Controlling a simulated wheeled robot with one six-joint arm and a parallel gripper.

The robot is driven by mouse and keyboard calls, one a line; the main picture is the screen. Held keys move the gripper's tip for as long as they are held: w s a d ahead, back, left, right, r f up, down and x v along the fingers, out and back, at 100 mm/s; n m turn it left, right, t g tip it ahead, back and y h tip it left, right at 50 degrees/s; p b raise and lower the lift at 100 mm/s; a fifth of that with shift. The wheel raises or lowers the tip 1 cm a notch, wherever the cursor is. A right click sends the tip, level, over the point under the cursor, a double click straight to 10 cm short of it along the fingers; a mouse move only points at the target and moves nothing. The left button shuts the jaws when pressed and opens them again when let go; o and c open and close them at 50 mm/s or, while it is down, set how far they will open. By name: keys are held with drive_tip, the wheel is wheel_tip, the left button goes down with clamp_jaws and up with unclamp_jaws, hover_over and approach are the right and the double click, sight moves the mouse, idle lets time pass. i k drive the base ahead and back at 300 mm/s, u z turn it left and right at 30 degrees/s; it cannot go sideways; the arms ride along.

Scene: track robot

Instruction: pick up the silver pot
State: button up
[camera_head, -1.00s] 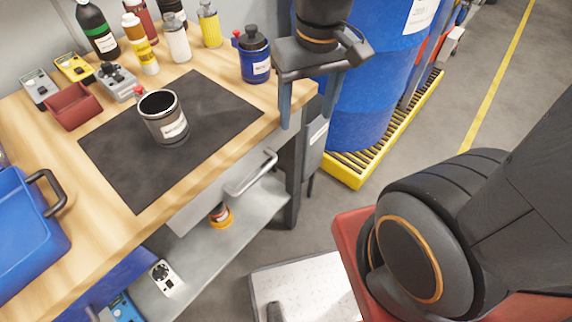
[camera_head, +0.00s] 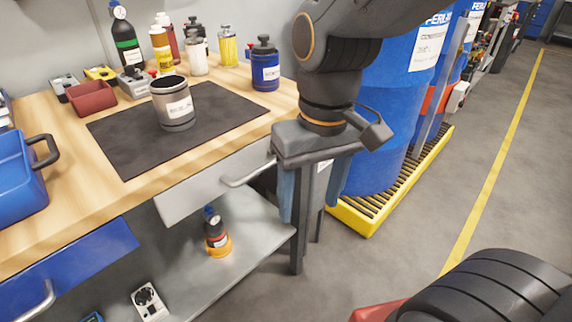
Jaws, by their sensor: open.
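The silver pot (camera_head: 175,103) stands upright on a dark mat (camera_head: 122,140) on the wooden workbench. It is a cylindrical cup with a dark inside and a white label on its side. A small red thing shows behind its rim at the left. My gripper (camera_head: 312,205) is to the right of the pot, beyond the bench's right edge. Its two blue-grey fingers point down, wide apart, with nothing between them. The pot is fully in view and nothing touches it.
A blue bottle (camera_head: 265,65) stands at the bench's back right corner, near my arm. Several bottles line the back. A red bin (camera_head: 92,97) and a blue crate (camera_head: 18,180) are at the left. A drawer (camera_head: 215,185) juts below the front edge. Blue drums (camera_head: 385,110) stand at the right.

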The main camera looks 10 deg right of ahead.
sight(170, 94)
drive_tip(key=u, duration=3.35)
drive_tip(key=k, duration=0.4)
drive_tip(key=z, duration=1.6)
drive_tip(key=i, duration=0.5)
